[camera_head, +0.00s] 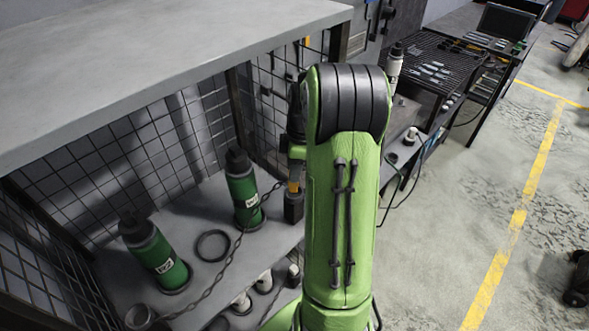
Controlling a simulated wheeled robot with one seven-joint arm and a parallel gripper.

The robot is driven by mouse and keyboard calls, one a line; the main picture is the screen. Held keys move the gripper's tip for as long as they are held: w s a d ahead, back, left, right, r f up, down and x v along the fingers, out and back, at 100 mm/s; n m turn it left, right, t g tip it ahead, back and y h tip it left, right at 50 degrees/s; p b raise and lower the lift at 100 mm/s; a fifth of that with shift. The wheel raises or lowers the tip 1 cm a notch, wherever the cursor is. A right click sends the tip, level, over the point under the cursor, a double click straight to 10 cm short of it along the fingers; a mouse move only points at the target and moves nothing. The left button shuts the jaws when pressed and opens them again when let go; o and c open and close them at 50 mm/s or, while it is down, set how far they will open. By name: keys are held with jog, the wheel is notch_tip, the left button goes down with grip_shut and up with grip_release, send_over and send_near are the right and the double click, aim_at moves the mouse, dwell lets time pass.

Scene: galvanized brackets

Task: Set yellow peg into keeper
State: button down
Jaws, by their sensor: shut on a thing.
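My gripper (293,206) is at the end of my green arm, low over the right side of the caged shelf. A small yellow-orange part (293,186) shows just above its dark end. It looks like the yellow peg, but its outline is too small to be sure. My gripper is shut, though its fingertips are not clear. A dark chain (233,247) runs from the lower left up to beside the gripper. I cannot make out the keeper; my arm hides part of the area to the right.
Two green bottles with black caps (243,190) (155,255) stand on the shelf. A black ring (212,246) lies between them. Wire mesh (150,150) closes the back. A grey top (150,60) overhangs the shelf. The floor (450,230) at right is open.

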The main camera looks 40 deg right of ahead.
jog(key=shift+w+d+f+b, duration=0.2)
jog(key=shift+f+b, duration=0.35)
jog(key=shift+b, duration=0.15)
jog(key=shift+f+b, duration=1.05)
jog(key=shift+f, duration=0.4)
jog(key=c, duration=0.7)
grip_release()
jog(key=shift+c, duration=0.2)
jog(key=shift+r, duration=0.1)
jog(key=r, duration=0.5)
jog(key=r+p, duration=0.1)
jog(key=r, duration=0.2)
jog(key=shift+s+d, duration=0.2)
jog(key=shift+s, duration=0.15)
